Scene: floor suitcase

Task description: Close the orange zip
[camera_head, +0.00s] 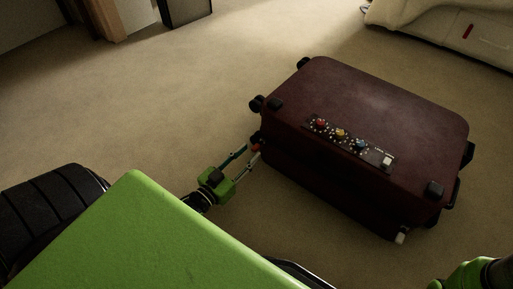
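A dark maroon suitcase (375,105) lies on the carpet, right of centre. A small orange-red tab (256,147), apparently the orange zip, shows at the lower left corner of its side. My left gripper (252,151) reaches that corner, its two fingers on either side of the tab. The fingers look apart, but whether they touch the tab is too small to tell. A small white tab (400,238) sits at the suitcase's near right corner. The zip's track is too dark to make out. Of my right arm only a green part shows at the bottom right; its gripper is out of view.
A black panel with red, yellow and blue knobs and a white piece (387,161) lies on the suitcase top. A pale bed or sofa (455,30) stands at the top right. A dark box-like piece (186,10) stands at the top left. The carpet left of the suitcase is clear.

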